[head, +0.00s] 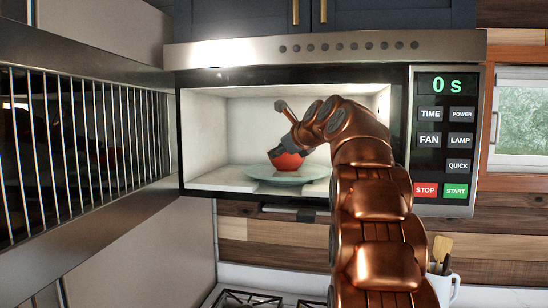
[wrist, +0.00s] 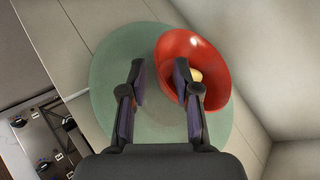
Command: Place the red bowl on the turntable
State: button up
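The red bowl (head: 285,161) is inside the open microwave, on the pale green turntable (head: 258,174). In the wrist view the bowl (wrist: 215,52) is at the right part of the turntable (wrist: 112,60), with a small yellowish item (wrist: 196,75) inside, partly hidden by a finger. My gripper (wrist: 159,68) is open above the turntable. The right finger overlaps the bowl's opening, and the left finger is outside it, with a gap to the wall. In the head view my gripper (head: 296,143) is right at the bowl, and my arm hides part of the cavity.
The microwave door (head: 90,140) stands open on the left, with a barred window. The control panel (head: 444,140) on the right reads 0 s. The cavity walls are close around the turntable. A stove (head: 262,299) and a utensil mug (head: 444,285) are below.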

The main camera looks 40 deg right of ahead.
jog(key=d+b+v, duration=0.1)
jog(key=v, duration=0.6)
jog(key=shift+s+a, duration=0.15)
jog(key=shift+a, duration=0.35)
jog(key=s+a+f+n+g+y, duration=0.2)
jog(key=s+a+f+n+g, duration=0.2)
jog(key=a+f+n, duration=0.65)
jog(key=s+a+f+n+g+y, duration=0.2)
jog(key=s+a+f+n+g, duration=0.25)
jog(key=a+f, duration=1)
jog(key=s+a+f+n+g+h, duration=0.1)
jog(key=s+a+f+n+g, duration=0.2)
jog(key=s+f+n, duration=0.5)
jog(key=s+a+f+n+g+h, duration=0.1)
jog(key=s+a+f+n+g, duration=0.2)
jog(key=s+f+n, duration=0.5)
jog(key=s+f+g, duration=0.1)
jog(key=s+f, duration=0.5)
jog(key=s, duration=0.6)
jog(key=shift+s+a+f+n, duration=0.2)
jog(key=shift+f+n, duration=0.05)
jog(key=shift+n, duration=0.15)
jog(key=shift+d, duration=0.1)
